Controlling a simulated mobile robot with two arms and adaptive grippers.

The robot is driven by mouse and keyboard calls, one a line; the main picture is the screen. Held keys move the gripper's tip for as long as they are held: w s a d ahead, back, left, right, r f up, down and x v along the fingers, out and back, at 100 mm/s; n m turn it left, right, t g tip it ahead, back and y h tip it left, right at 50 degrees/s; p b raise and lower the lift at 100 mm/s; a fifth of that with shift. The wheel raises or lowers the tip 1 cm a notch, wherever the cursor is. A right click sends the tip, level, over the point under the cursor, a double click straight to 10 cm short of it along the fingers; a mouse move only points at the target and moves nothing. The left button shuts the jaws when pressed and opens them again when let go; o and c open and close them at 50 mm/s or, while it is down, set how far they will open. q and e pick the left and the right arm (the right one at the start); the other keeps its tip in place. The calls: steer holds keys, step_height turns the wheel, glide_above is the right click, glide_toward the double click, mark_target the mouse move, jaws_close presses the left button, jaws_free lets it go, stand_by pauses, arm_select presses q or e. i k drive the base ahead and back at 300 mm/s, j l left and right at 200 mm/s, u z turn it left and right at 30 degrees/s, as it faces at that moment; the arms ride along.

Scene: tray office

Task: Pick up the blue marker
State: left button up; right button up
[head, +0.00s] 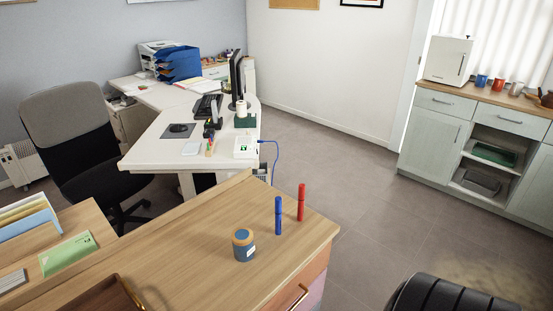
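The blue marker (278,216) stands upright on the wooden top of the near cabinet (190,255), close to its right end. A red marker (301,202) stands upright just to its right and slightly farther back, with a small gap between them. Neither marker is hidden by anything. Neither of my grippers shows in the head view.
A blue jar with a brown lid (243,246) stands in front and left of the blue marker. A brown tray (95,298) lies at the near left. A white desk (160,155) stands behind. Open floor (370,230) lies right of the cabinet.

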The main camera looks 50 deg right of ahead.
mark_target(278, 199)
steer(key=z, duration=1.45)
